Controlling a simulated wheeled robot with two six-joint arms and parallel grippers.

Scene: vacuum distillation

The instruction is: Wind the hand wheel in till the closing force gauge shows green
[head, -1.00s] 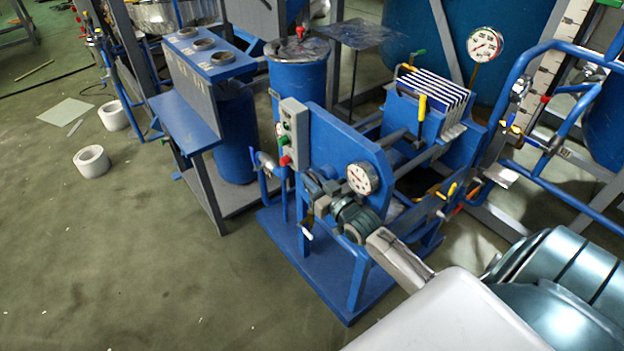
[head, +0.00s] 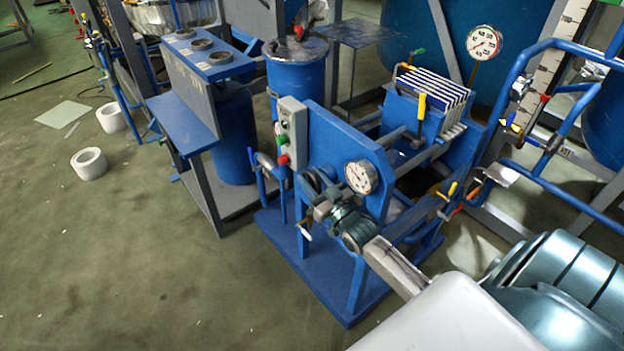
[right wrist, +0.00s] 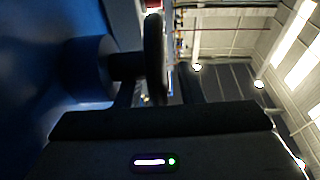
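The dark hand wheel (head: 312,182) sits on the near face of the blue press frame (head: 345,150). The closing force gauge (head: 361,177), a round white dial, is just right of it; its needle reading is too small to tell. My right gripper (head: 322,206) is at the wheel, partly hiding it. In the right wrist view the wheel (right wrist: 154,58) appears edge-on on its shaft (right wrist: 122,66), its rim between my dark fingers. The fingers look open, with gaps beside the rim. My left gripper is not in view.
A control box (head: 291,130) with red and green buttons stands left of the wheel. A plate stack (head: 435,90) and a second gauge (head: 484,43) are behind. A blue drum (head: 297,85) stands behind left. Open floor (head: 120,260) lies left, with two white rings.

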